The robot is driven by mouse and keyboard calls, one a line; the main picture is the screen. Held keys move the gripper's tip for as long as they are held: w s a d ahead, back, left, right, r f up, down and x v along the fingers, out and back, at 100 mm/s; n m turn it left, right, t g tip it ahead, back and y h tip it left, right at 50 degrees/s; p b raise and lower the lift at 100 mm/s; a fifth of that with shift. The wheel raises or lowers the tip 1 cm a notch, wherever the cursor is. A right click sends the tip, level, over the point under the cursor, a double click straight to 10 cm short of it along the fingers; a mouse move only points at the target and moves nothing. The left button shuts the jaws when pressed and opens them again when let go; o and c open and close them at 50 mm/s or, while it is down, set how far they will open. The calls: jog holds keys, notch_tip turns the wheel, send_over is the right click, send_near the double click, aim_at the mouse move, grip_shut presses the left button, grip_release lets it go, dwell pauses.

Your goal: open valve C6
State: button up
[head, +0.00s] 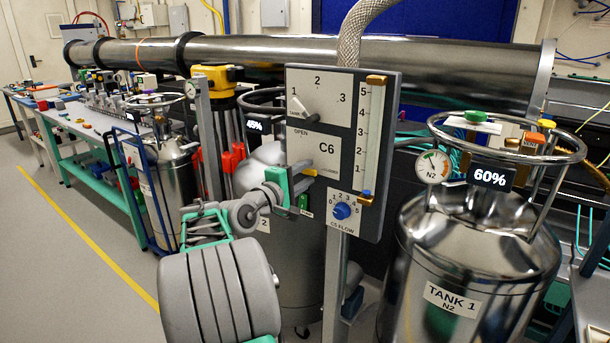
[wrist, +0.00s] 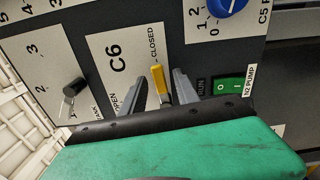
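The valve C6 plate (head: 322,156) is on the grey control panel (head: 369,215), marked OPEN at its upper left and CLOSED to the right. Its yellow lever (wrist: 158,86) shows in the wrist view and points toward the CLOSED mark. A bit of the lever shows in the head view (head: 310,172). My gripper (wrist: 154,78) is open at the panel, with one grey finger on each side of the lever. A gap shows between the lever and the fingers. The lever's base is partly hidden by my gripper. In the head view my gripper (head: 297,182) reaches the panel's left edge.
A numbered selector knob (head: 303,109) sits above C6, and a blue C5 flow knob (head: 342,211) below. A green N2 pump switch (wrist: 228,87) is close to my right finger. Tank 1 (head: 470,260) stands right of the panel. Floor at left is clear.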

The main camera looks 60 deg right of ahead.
grip_shut()
dwell(1.2)
